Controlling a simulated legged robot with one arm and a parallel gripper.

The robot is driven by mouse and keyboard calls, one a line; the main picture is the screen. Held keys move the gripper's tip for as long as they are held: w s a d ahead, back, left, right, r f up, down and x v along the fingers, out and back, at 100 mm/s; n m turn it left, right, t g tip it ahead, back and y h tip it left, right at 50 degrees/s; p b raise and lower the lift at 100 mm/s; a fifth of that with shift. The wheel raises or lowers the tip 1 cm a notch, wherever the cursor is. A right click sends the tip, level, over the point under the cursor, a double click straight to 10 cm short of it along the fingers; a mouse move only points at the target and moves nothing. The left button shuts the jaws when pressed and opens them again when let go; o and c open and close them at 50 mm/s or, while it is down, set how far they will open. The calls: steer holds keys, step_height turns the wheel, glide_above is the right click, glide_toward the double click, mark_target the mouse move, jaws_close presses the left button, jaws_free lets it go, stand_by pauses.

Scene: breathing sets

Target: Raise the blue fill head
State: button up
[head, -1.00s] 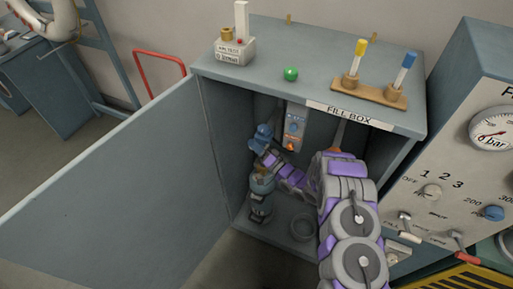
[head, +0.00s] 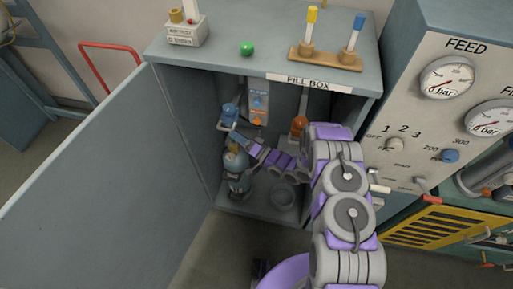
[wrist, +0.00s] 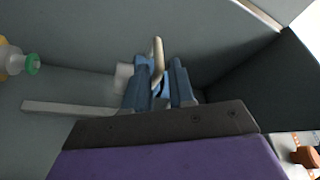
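The blue fill head (head: 229,114) is inside the open fill box, above a blue-grey cylinder (head: 237,172) with a brown top. My gripper (head: 236,135) reaches in from the right, its tips at or just below the fill head; the head view does not show clearly whether they touch it. In the wrist view the two blue-grey fingers (wrist: 160,82) stand side by side, with a beige rod (wrist: 158,55) and something dark blue between them. I cannot tell whether they clamp anything.
The fill box (head: 372,85) has its door (head: 110,165) swung open on the left. A switch panel (head: 257,100) is on its back wall, and a ring (head: 283,195) lies on its floor. The gauge cabinet (head: 425,110) stands close on the right.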

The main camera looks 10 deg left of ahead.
steer(key=p+v, duration=0.1)
steer(key=v, duration=0.8)
steer(key=shift+s+d+f, duration=0.15)
steer(key=shift+s+d, duration=0.1)
steer(key=shift+d, duration=0.05)
steer(key=shift+s, duration=0.1)
